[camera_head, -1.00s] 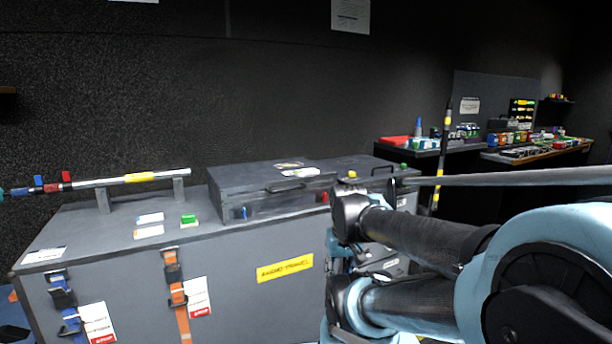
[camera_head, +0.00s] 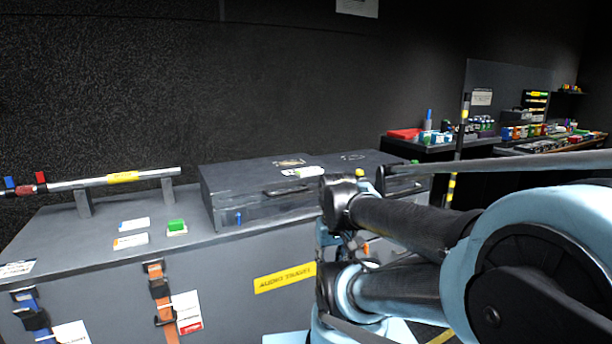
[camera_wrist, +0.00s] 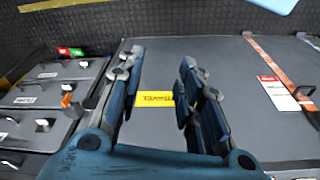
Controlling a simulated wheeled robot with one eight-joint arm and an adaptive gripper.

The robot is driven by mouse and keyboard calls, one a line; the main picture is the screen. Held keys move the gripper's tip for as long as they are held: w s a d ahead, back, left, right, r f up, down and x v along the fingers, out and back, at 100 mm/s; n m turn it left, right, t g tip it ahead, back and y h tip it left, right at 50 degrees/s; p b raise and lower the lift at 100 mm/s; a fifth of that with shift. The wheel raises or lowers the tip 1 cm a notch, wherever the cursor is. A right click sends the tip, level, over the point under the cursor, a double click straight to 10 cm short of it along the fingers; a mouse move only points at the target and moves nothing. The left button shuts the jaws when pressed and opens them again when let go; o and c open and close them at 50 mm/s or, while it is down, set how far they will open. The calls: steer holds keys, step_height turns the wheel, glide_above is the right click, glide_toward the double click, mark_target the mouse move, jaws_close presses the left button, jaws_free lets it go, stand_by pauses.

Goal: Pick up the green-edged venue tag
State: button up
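A white tag of unclear edge colour (camera_head: 308,172) lies on the raised dark case. My gripper (camera_wrist: 160,72) is open and empty in the wrist view, above the case front with its yellow label (camera_wrist: 155,99). In the head view my arm hides the gripper.
A bar on two posts (camera_head: 120,178) stands at the back left of the case top. The raised dark case (camera_head: 260,190) fills its right part. A shelf with many small items (camera_head: 545,143) is at the right. Straps and red-ended cards hang on the case front.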

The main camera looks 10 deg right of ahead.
steer(key=o, duration=0.7)
step_height(320, 180, up, 3)
steer(key=shift+f, duration=0.2)
steer(key=shift+c, duration=0.2)
steer(key=w+d+r+m+g+y, duration=0.25)
steer(key=w+r+m, duration=1.15)
steer(key=w+r, duration=1.95)
glide_above(310, 170)
steer(key=d, duration=0.1)
steer(key=shift+h, duration=0.45)
steer(key=f, duration=1.2)
steer(key=shift+s+d+f, duration=0.1)
steer(key=shift+s+f, duration=0.1)
steer(key=shift+f, duration=0.15)
steer(key=f, duration=0.2)
steer(key=a+f, duration=0.1)
steer(key=f, duration=0.1)
steer(key=shift+w, duration=0.2)
steer(key=shift+a+f, duration=0.1)
steer(key=shift+f, duration=0.45)
